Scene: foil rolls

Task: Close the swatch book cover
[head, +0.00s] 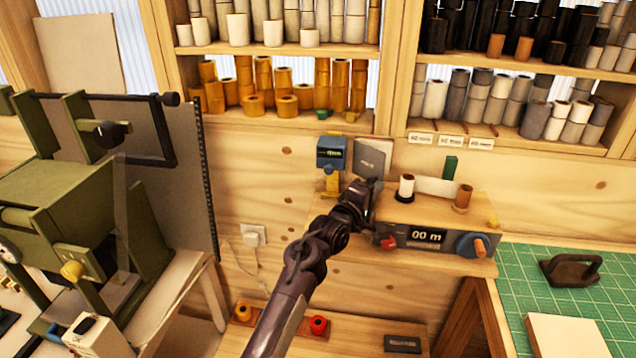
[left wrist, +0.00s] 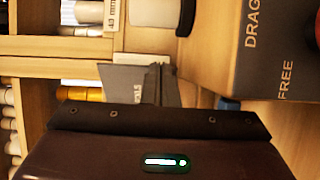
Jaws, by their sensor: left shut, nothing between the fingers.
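The swatch book (head: 373,158) is a grey panel standing raised on the wooden bench at the back, with small lettering on its face. In the left wrist view its grey cover (left wrist: 118,78) shows beside the fingers, partly hidden by them. My left gripper (head: 364,190) is just in front of and below the book in the head view, its fingers together and empty. In the left wrist view the closed fingers (left wrist: 158,84) reach close to the cover; I cannot tell whether they touch it. The book's lower part is hidden behind the gripper. My right gripper is not seen.
A blue device (head: 331,152) stands left of the book. A spool (head: 406,187) stands right of it, above a meter panel (head: 427,236) with a crank. Shelves of rolls (head: 290,100) rise behind. A green cutting mat (head: 515,275) lies right; a green machine (head: 75,200) stands left.

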